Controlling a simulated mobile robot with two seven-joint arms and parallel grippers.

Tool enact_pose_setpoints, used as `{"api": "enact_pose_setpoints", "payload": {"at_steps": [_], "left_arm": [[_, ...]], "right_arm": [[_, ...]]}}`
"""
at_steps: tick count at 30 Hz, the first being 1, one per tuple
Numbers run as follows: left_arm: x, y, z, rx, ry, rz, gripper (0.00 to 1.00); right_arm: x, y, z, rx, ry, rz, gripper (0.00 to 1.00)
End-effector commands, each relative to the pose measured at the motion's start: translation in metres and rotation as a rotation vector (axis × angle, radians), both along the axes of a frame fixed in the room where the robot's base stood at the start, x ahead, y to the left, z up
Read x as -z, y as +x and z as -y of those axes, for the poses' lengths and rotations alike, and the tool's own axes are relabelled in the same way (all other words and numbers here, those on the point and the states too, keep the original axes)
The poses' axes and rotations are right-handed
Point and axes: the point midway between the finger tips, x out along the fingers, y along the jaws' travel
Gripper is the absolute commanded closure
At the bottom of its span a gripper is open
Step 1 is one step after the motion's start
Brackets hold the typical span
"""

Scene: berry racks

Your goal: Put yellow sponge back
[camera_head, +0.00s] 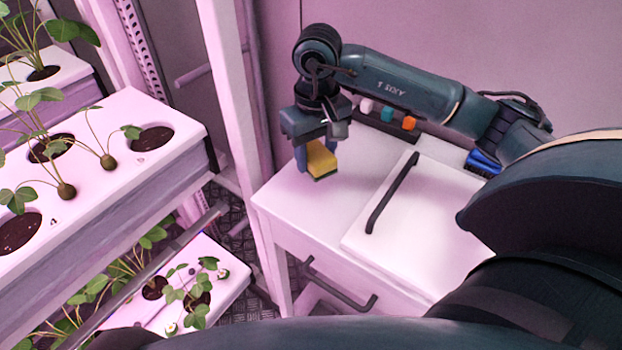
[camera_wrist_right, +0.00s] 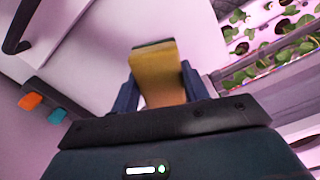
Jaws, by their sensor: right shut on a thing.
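The yellow sponge (camera_head: 321,159) has a dark scouring side and is held between the fingers of my right gripper (camera_head: 316,158), over the left part of the white cabinet top. In the right wrist view the sponge (camera_wrist_right: 156,72) sticks out beyond the two blue fingers of the right gripper (camera_wrist_right: 160,92). The head view does not clearly show whether the sponge touches the cabinet top. My left gripper is not in view.
The white cabinet top (camera_head: 283,196) carries a lid with a dark handle (camera_head: 392,192). At its back stands a dark holder with white, teal and orange blocks (camera_head: 409,123). A blue object (camera_head: 483,162) lies to the right. Plant racks (camera_head: 185,110) and a white post (camera_head: 232,100) stand left.

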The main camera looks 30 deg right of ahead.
Motion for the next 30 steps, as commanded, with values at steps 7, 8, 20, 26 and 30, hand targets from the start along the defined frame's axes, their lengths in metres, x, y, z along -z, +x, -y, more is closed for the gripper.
{"api": "enact_pose_setpoints", "payload": {"at_steps": [7,8,20,26,30], "left_arm": [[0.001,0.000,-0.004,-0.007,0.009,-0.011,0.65],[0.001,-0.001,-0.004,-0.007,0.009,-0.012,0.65],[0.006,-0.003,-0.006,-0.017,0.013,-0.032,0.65],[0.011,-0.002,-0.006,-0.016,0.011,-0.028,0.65],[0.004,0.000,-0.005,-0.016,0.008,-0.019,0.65]], "right_arm": [[0.025,0.000,0.000,0.001,0.000,0.000,0.73],[0.028,0.000,0.000,0.001,0.000,-0.002,0.73],[0.059,0.000,0.000,0.000,0.000,0.002,0.73],[0.065,0.000,0.000,0.000,0.000,0.002,0.73],[0.062,0.000,-0.001,0.000,0.000,0.001,0.44]]}}
